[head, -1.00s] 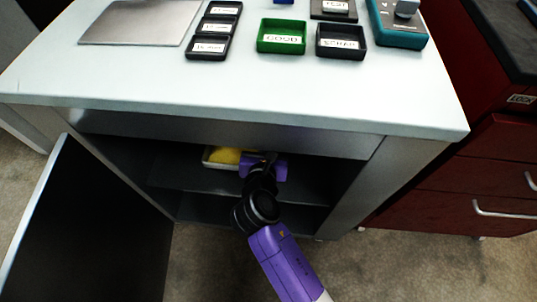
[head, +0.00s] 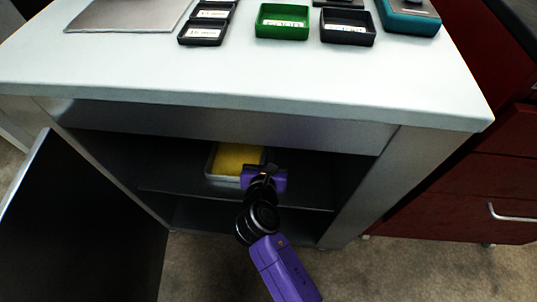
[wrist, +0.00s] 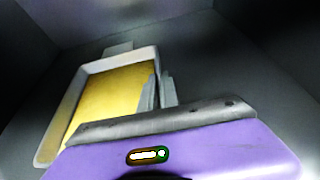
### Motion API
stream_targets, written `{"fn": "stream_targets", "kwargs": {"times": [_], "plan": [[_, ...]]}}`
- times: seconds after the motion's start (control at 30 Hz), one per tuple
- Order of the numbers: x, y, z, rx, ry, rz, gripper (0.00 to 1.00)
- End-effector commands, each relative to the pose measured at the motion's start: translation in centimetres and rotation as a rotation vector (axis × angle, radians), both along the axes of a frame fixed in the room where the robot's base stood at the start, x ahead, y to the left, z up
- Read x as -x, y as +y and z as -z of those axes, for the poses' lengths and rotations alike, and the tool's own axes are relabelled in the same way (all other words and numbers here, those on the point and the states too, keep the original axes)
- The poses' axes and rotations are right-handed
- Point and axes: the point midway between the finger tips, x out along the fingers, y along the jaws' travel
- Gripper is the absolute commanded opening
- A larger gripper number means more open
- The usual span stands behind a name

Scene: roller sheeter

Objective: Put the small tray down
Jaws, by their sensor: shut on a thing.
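The small tray (head: 209,170) is pale and shallow, with a yellow layer (head: 238,158) inside. It is inside the open cabinet under the worktop, over the upper shelf (head: 165,180). My gripper (head: 262,168) is at the tray's right side and shut on its rim. In the wrist view the tray's pale rim (wrist: 98,62) and yellow inside (wrist: 108,95) show, with my gripper's fingers (wrist: 157,92) at its right wall. I cannot tell whether the tray's underside touches the shelf.
An open cabinet door (head: 75,225) stands at the left. The worktop (head: 250,80) overhangs the opening and carries a green bin (head: 282,22), a black bin (head: 347,27) and a metal plate (head: 125,14). The shelf right of my gripper looks clear. Red drawers (head: 465,185) stand at the right.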

Motion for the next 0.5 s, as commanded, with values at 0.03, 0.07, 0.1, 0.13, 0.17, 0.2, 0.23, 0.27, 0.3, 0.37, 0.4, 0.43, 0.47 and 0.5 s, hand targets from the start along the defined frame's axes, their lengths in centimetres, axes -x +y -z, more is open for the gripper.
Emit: {"fn": "stream_targets", "kwargs": {"times": [0.03,0.07,0.1,0.13,0.17,0.2,0.23,0.27,0.3,0.37,0.4,0.43,0.47,0.5], "plan": [[-0.03,0.01,0.04,-0.001,-0.001,0.0,0.0],[-0.03,0.01,0.13,-0.001,-0.001,0.0,0.0],[0.01,-0.03,0.3,0.001,0.0,0.001,0.07],[0.01,-0.02,0.27,0.001,0.0,0.0,0.13],[0.01,-0.02,0.27,0.001,0.0,0.0,0.19],[0.02,-0.02,0.27,0.001,0.0,0.0,0.27],[0.02,-0.02,0.27,0.001,0.0,0.0,0.27],[0.02,-0.02,0.27,0.001,0.0,0.0,0.27],[0.02,-0.02,0.27,0.001,0.0,0.0,0.27],[0.02,-0.02,0.27,0.001,0.0,0.0,0.27],[0.02,-0.02,0.27,0.001,0.0,0.0,0.27],[0.02,-0.02,0.27,0.001,0.0,0.0,0.27],[0.03,-0.02,0.27,0.001,0.0,0.0,0.27],[0.02,-0.02,0.24,0.001,0.0,0.0,0.27]]}}
